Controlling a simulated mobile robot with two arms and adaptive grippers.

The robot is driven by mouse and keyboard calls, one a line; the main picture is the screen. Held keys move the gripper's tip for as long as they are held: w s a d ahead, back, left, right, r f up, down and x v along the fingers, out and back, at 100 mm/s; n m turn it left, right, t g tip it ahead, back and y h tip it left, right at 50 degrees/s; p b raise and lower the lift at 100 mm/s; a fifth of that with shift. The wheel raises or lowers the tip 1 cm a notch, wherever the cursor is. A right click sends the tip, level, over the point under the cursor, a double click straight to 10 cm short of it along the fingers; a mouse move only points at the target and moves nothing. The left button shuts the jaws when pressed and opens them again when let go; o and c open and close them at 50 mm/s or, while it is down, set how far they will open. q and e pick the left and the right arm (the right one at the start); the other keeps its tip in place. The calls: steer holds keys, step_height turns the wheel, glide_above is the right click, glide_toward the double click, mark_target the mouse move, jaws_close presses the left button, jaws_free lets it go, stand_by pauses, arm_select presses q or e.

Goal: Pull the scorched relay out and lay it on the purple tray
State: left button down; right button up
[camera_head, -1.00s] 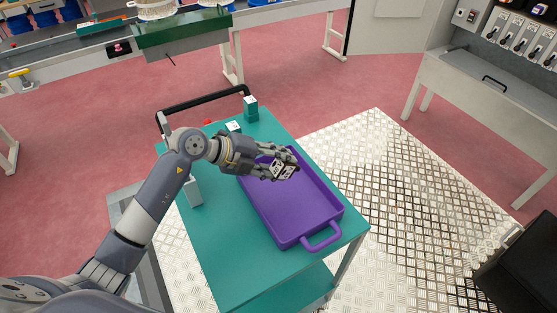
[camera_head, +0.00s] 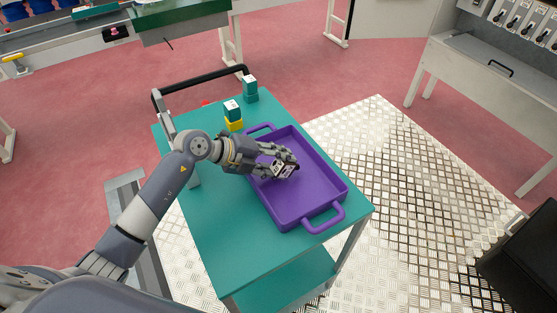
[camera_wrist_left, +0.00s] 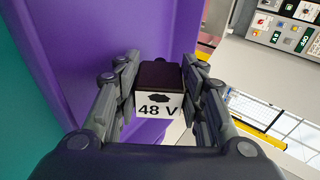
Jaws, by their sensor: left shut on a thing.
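My left gripper (camera_head: 284,168) is over the purple tray (camera_head: 330,222) in the head view. It is shut on a small dark relay with a white label (camera_head: 284,171). In the left wrist view the relay (camera_wrist_left: 158,90) sits between both fingers, and its label reads "48 V" below a black smudge-like mark. The purple tray also shows behind it in the left wrist view (camera_wrist_left: 90,50). I cannot tell whether the relay touches the tray floor. My right gripper is not in view.
The tray lies on a teal cart (camera_head: 220,245) with a black handle (camera_head: 200,84). A teal block on a yellow base (camera_head: 233,113) and another teal block (camera_head: 250,89) stand at the cart's far end. A grey bench with switches is at the upper right.

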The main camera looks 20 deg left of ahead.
arm_select(q)
steer(key=c, duration=0.9)
jaws_free()
steer(key=shift+c, duration=0.2)
steer(key=shift+s+a+r, duration=0.1)
steer(key=shift+a+r, duration=0.05)
steer(key=shift+a, duration=0.05)
steer(key=v, duration=0.7)
